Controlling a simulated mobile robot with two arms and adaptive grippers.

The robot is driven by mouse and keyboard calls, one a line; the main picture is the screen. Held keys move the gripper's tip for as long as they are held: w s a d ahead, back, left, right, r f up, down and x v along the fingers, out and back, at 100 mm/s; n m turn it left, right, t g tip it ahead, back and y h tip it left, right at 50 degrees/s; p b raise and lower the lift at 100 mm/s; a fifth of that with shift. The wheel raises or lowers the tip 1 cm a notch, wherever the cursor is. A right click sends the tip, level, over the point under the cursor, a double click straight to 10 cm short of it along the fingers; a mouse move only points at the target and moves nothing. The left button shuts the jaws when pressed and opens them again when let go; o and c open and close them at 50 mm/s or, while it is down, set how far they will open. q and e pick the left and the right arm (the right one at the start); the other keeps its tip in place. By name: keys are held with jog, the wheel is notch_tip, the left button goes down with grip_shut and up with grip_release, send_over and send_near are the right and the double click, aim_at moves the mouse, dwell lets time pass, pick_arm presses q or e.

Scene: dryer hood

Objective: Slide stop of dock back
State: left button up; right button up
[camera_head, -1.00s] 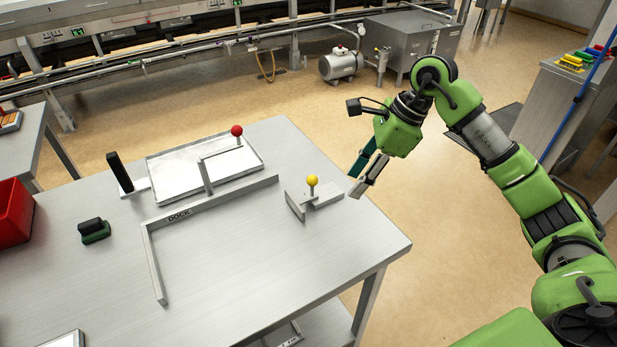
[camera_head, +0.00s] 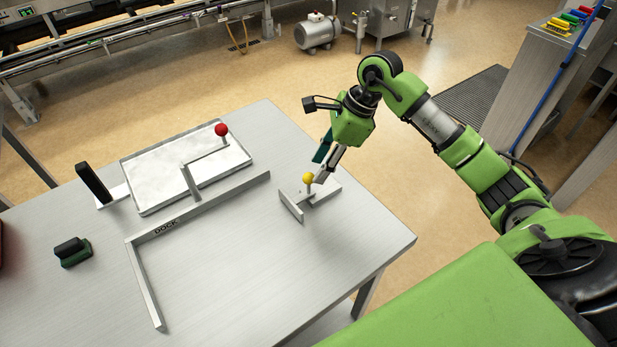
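The dock (camera_head: 200,210) is a grey angled rail lettered DOCK on the metal table. A small grey stop (camera_head: 291,205) with an upright plate, a flat base and a yellow ball knob (camera_head: 308,177) on a post stands just right of the dock's rail end, apart from it. My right gripper (camera_head: 320,172) points down at the yellow knob from the back right. Its teal and grey fingers look apart, and the grey fingertip is beside the knob. I cannot tell whether it touches the knob. My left gripper is not in view.
A shallow tray (camera_head: 140,190) lies behind the dock, with a red-ball lever (camera_head: 221,130) over it. A black upright handle (camera_head: 93,182) and a green-and-black block (camera_head: 73,251) stand at the left. The table (camera_head: 230,280) is clear at front and right.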

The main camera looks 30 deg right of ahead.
aim_at(313, 175)
jog(key=p+x, duration=0.1)
jog(key=x, duration=0.6)
jog(key=shift+w+p, duration=0.1)
jog(key=shift+p, duration=0.3)
jog(key=shift+f, duration=0.3)
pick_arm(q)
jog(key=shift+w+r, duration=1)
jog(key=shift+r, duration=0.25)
pick_arm(e)
jog(key=shift+w, duration=0.1)
